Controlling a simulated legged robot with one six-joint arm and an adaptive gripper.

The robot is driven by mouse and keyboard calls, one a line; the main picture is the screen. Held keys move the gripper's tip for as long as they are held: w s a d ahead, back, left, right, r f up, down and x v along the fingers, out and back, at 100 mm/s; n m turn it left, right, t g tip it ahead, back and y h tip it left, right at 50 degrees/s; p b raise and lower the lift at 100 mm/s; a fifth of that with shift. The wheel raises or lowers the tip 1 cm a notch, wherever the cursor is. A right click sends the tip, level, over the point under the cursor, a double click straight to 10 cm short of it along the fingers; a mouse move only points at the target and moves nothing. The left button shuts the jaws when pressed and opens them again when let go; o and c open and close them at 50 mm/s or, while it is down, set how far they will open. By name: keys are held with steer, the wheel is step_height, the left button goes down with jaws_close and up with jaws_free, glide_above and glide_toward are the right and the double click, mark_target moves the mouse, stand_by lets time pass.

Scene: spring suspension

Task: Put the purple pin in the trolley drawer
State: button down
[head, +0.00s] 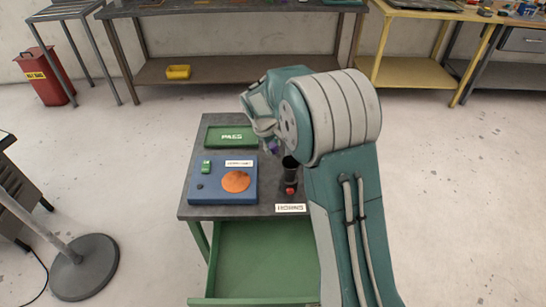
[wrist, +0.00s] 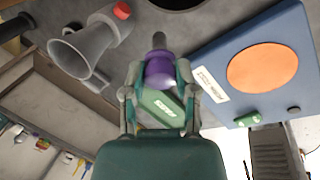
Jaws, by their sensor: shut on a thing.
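The purple pin (wrist: 159,69) is held between the two fingers of my gripper (wrist: 160,80) in the wrist view, with its grey shaft pointing away. In the head view the pin (head: 273,147) is a small purple spot under my gripper (head: 270,138), partly hidden by the arm. My gripper is above the trolley top (head: 230,212), near its right side. The green trolley drawer (head: 262,262) is pulled out at the front. Its visible floor is bare; my arm hides its right part.
A grey horn (wrist: 80,50) shows in the wrist view. A round-based stand (head: 84,268) is at left.

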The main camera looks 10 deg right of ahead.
steer(key=shift+f, duration=3.55)
steer(key=shift+f, duration=0.1)
steer(key=shift+c, duration=1.9)
jaws_free()
